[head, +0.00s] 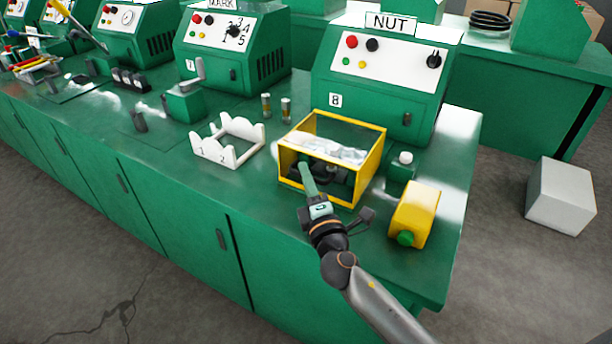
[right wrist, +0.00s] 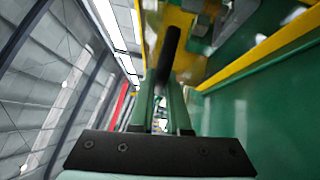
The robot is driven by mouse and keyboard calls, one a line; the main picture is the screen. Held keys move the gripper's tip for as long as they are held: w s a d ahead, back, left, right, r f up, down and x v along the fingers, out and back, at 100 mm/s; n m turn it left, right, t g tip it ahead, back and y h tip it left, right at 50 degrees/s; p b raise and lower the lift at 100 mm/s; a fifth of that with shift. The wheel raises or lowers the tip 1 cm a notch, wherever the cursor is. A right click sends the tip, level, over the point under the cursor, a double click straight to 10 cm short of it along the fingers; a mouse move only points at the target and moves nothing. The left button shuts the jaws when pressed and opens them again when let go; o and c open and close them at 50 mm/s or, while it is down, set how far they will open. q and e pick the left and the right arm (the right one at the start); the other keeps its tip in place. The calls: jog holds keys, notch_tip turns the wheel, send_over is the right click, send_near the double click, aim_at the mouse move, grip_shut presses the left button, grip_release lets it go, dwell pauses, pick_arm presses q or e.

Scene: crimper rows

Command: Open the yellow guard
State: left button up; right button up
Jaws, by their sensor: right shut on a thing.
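The yellow guard (head: 368,165) is a box-shaped yellow frame with clear panels, on the green bench in front of the machine marked NUT. It looks closed. My right gripper (head: 304,170) reaches the guard's front face from the near side. In the right wrist view, its fingers (right wrist: 165,95) are shut on a black bar (right wrist: 171,45), which looks like the guard's handle. The yellow frame (right wrist: 265,48) runs close beside the fingers there. The grip itself is partly hidden in the head view. My left gripper is not in view.
A yellow box with a green button (head: 416,212) stands right of the guard, near my right wrist. A white numbered rack (head: 235,152) and two small cylinders (head: 286,109) stand left of it. The NUT machine (head: 380,80) is behind. The bench front is clear.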

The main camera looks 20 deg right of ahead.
grip_shut()
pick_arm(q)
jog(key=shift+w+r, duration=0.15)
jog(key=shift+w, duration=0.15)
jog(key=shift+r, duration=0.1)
pick_arm(e)
jog(key=shift+w+r, duration=0.1)
jog(key=shift+r, duration=0.1)
dwell(0.4)
